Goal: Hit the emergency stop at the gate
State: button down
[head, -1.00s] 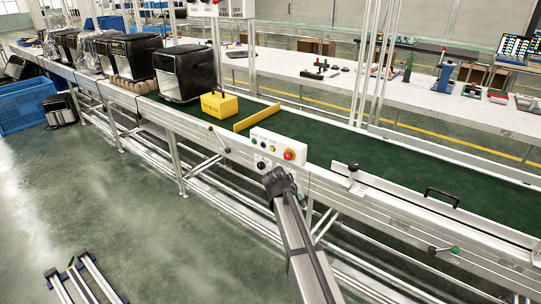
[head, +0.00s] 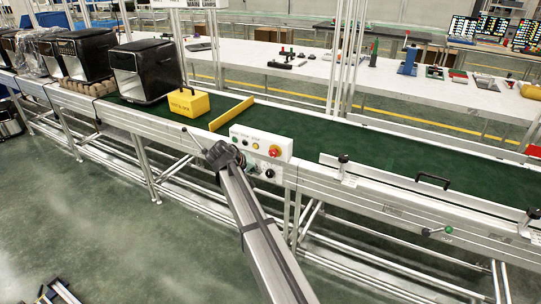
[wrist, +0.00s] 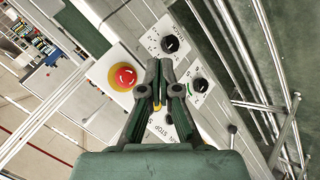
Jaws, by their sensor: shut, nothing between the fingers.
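The emergency stop is a red mushroom button on a yellow base (head: 274,150), on the right end of a white control box (head: 243,132) at the conveyor's near edge. In the wrist view the red button (wrist: 124,77) lies just left of the fingertips, with a visible gap in the picture. My gripper (wrist: 158,92) is shut and empty, its fingers together in front of the box. In the head view my wrist and arm cover part of the box's lower left, and the fingers are mostly hidden. I cannot tell the distance to the button's face.
Black knobs (wrist: 170,44) sit on a panel right of the button in the wrist view. A yellow case (head: 188,103) and a yellow bar (head: 231,114) lie on the green belt (head: 330,142). Black fryers (head: 143,70) stand at the left. Metal rails run below the conveyor.

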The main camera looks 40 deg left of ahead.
jog(key=shift+w, duration=0.1)
jog(key=w+a, duration=0.1)
jog(key=w, duration=0.7)
jog(key=shift+w+a, duration=0.25)
jog(key=shift+w, duration=0.1)
dwell(1.3)
jog(key=shift+w+a, duration=0.1)
jog(key=shift+w, duration=0.2)
jog(key=shift+w+a, duration=0.1)
jog(key=shift+w, duration=0.45)
dwell(0.8)
jog(key=shift+s, duration=0.15)
jog(key=shift+s+d, duration=0.2)
jog(key=shift+s, duration=0.55)
jog(key=shift+s, duration=0.1)
